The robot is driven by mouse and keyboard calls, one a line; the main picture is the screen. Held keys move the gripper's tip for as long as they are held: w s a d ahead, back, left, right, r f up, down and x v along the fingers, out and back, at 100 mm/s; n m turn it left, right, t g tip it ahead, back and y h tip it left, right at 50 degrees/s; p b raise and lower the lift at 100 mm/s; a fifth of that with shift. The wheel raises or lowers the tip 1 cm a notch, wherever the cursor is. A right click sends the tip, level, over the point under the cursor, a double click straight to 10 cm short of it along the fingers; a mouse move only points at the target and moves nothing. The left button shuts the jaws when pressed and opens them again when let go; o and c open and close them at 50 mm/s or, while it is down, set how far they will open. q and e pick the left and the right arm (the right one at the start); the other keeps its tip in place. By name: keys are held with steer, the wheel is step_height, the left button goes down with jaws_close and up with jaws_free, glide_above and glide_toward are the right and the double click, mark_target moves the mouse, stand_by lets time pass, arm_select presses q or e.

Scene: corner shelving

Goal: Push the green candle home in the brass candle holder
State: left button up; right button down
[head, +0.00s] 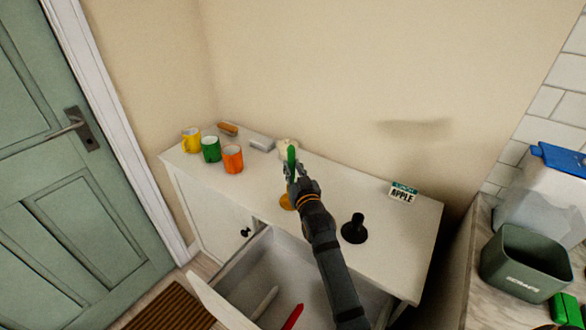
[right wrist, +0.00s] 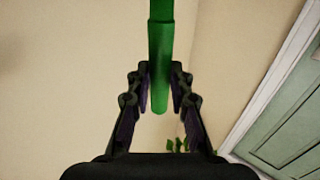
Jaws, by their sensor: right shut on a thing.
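The green candle (head: 291,155) is upright above the cabinet top in the head view. My right gripper (head: 291,170) is shut on it, and the right wrist view shows the candle (right wrist: 160,65) between the two fingers (right wrist: 160,88). The brass candle holder (head: 286,202) is a yellow-orange shape on the cabinet top, just below the gripper in the picture and partly hidden by my right arm. My left gripper is out of view.
A pale object (head: 287,145) stands behind. The open drawer (head: 245,268) holds grey and red candles.

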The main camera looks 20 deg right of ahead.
steer(key=shift+p, duration=0.5)
stand_by(1.0)
steer(key=shift+f+b, duration=1.05)
steer(key=shift+f, duration=0.5)
steer(key=c, duration=1.1)
jaws_free()
glide_toward(293, 176)
steer(key=shift+w+a+r, duration=0.15)
steer(key=shift+w+r, duration=0.25)
steer(key=shift+w, duration=0.4)
